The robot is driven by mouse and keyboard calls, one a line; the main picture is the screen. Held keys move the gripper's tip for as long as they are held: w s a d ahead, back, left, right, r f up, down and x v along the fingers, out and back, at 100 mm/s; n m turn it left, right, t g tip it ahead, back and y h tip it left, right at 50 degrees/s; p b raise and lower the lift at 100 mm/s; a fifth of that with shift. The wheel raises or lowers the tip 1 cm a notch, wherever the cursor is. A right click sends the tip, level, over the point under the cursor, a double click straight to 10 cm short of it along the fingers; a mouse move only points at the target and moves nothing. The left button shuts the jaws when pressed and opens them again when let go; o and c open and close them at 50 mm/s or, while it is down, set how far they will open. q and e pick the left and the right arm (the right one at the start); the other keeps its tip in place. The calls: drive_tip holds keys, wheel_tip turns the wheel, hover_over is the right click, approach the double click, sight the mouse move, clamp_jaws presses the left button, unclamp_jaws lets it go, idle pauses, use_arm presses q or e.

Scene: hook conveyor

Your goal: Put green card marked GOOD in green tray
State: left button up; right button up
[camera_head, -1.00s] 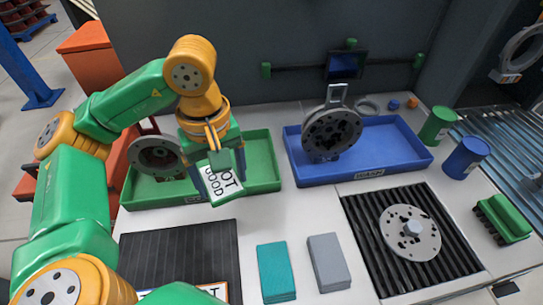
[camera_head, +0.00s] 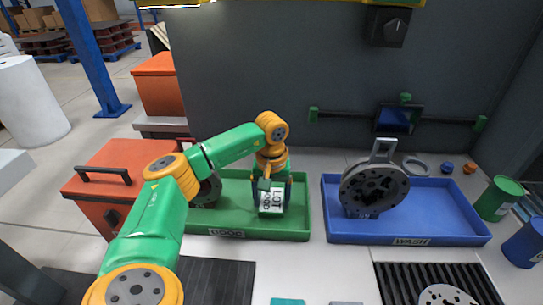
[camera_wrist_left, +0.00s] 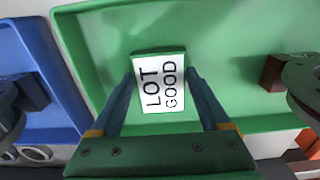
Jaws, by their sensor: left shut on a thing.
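The green card (camera_head: 271,201) has a white label reading LOT GOOD. My left gripper (camera_head: 272,206) is shut on it, one finger on each side, over the inside of the green tray (camera_head: 222,233). The card's label also shows in the left wrist view (camera_wrist_left: 161,84), with the tray's green floor (camera_wrist_left: 235,35) behind it. I cannot tell whether the card touches the floor. My right gripper is not in view.
A round grey metal part (camera_head: 207,190) sits in the green tray's left end. A blue tray (camera_head: 340,238) marked WASH, holding a grey flanged part (camera_head: 374,188), stands to the right. Green (camera_head: 498,199) and blue (camera_head: 525,243) cans stand at far right.

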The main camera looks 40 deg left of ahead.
sight(272, 203)
use_arm(q)
drive_tip(key=shift+f, duration=0.5)
drive_tip(key=shift+f, duration=0.2)
drive_tip(key=o, duration=1.2)
drive_tip(key=shift+r, duration=0.1)
drive_tip(key=shift+c, duration=0.2)
drive_tip(key=shift+r, duration=0.1)
wheel_tip(272, 203, up, 12)
drive_tip(key=p, duration=0.1)
